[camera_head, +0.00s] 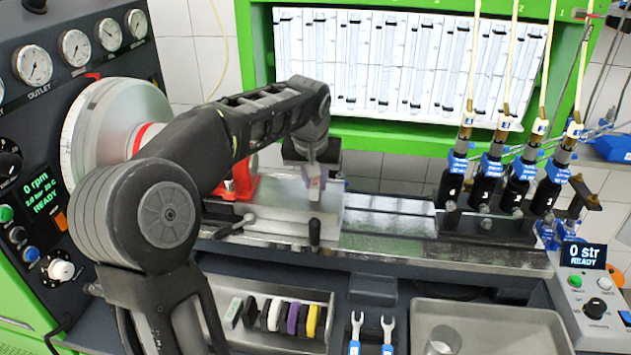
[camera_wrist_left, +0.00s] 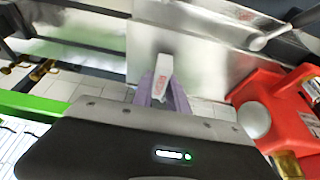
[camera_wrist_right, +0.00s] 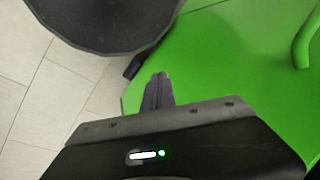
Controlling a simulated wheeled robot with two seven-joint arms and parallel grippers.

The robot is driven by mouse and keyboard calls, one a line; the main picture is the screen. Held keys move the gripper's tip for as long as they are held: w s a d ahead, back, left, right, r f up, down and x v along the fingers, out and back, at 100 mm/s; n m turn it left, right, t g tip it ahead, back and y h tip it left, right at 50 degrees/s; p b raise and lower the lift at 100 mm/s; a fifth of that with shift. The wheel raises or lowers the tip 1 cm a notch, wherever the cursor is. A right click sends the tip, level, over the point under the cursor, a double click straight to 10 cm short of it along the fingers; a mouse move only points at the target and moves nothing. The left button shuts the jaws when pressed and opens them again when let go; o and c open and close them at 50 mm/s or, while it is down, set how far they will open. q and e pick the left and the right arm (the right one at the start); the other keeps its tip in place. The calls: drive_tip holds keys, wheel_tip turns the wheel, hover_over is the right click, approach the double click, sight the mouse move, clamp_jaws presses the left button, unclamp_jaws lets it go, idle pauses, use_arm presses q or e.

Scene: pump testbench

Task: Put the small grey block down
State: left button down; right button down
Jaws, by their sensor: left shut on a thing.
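The small grey block (camera_wrist_left: 164,66), pale with a red mark on one side, is between the fingertips of my left gripper (camera_wrist_left: 162,88) in the left wrist view. My left gripper (camera_head: 315,180) shows in the head view over the metal plate on the bench, with its fingers pointing down. It is shut on the block; the fingers hide most of the block in the head view. Whether the block touches the plate cannot be told. My right gripper (camera_wrist_right: 158,90) has its fingers together with nothing between them in the right wrist view, over a green surface.
The silver bench plate (camera_head: 275,222) carries a lever handle (camera_head: 235,227) and a red bracket (camera_head: 243,180) beside the gripper. Black injectors (camera_head: 490,175) stand at the right. A tray (camera_head: 262,345) with coloured pieces, two wrenches (camera_head: 388,335) and a metal tray (camera_head: 520,325) lie in front.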

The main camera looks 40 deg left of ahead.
use_arm(q)
drive_tip(key=shift+f, duration=0.3)
drive_tip(key=shift+f, duration=0.2)
drive_tip(key=c, duration=1.3)
unclamp_jaws()
drive_tip(key=shift+r, duration=0.1)
drive_tip(key=shift+r, duration=0.2)
drive_tip(key=v, duration=1.1)
drive_tip(key=shift+s+r+b, duration=0.2)
drive_tip(key=shift+r+b, duration=0.15)
